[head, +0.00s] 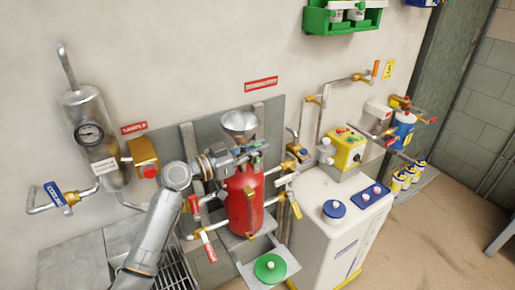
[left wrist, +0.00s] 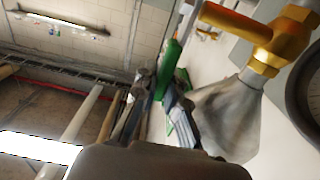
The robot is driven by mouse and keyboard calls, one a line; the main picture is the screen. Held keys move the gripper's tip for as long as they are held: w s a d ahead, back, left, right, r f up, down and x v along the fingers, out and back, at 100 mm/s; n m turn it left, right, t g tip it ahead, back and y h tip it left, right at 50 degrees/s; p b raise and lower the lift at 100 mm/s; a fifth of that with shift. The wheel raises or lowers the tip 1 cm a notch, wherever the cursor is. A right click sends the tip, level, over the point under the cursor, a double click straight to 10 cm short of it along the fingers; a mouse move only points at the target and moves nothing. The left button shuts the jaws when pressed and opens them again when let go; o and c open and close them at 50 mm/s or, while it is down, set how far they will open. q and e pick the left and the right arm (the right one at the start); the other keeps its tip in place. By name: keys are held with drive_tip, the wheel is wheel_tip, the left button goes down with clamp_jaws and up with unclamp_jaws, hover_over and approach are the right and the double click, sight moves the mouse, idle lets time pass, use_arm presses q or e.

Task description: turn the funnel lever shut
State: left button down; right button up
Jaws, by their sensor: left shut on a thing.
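The metal funnel (head: 240,123) stands above the red tank (head: 244,205), upright in the head view. My left gripper (head: 250,154) is just below the funnel, in front of the tank's top. It is shut on the funnel lever, of which only green bits seem to show around the fingers. In the left wrist view the grey cone of the funnel (left wrist: 225,122) is beside the fingers, with a brass fitting (left wrist: 268,52) at its narrow end. A green piece (left wrist: 170,68) shows near the fingertips. My gripper hides the lever's joint, and its angle is unclear. My right gripper is not in view.
A gauge cylinder (head: 90,135) and a brass valve with a red knob (head: 144,158) are left of my arm. Brass valves with a yellow lever (head: 295,207) crowd the tank's right side. A white cabinet (head: 335,235) stands right. A green-lidded thing (head: 270,268) sits in front.

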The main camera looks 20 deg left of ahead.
use_arm(q)
drive_tip(key=shift+w+r+p, duration=0.1)
drive_tip(key=shift+r+p, duration=0.15)
drive_tip(key=shift+p, duration=0.1)
drive_tip(key=w+g+y+p, duration=0.1)
drive_tip(key=p, duration=0.2)
drive_tip(key=w+d+g+y+p, duration=0.1)
drive_tip(key=g+p, duration=0.1)
drive_tip(key=p, duration=0.2)
drive_tip(key=shift+d+f+y, duration=0.1)
drive_tip(key=shift+d+y, duration=0.2)
drive_tip(key=shift+w+d+f+g+y+p, duration=0.2)
drive_tip(key=shift+w+f+g+y+p, duration=0.1)
drive_tip(key=shift+g+p, duration=0.3)
drive_tip(key=shift+f, duration=0.3)
drive_tip(key=c, duration=1.4)
unclamp_jaws()
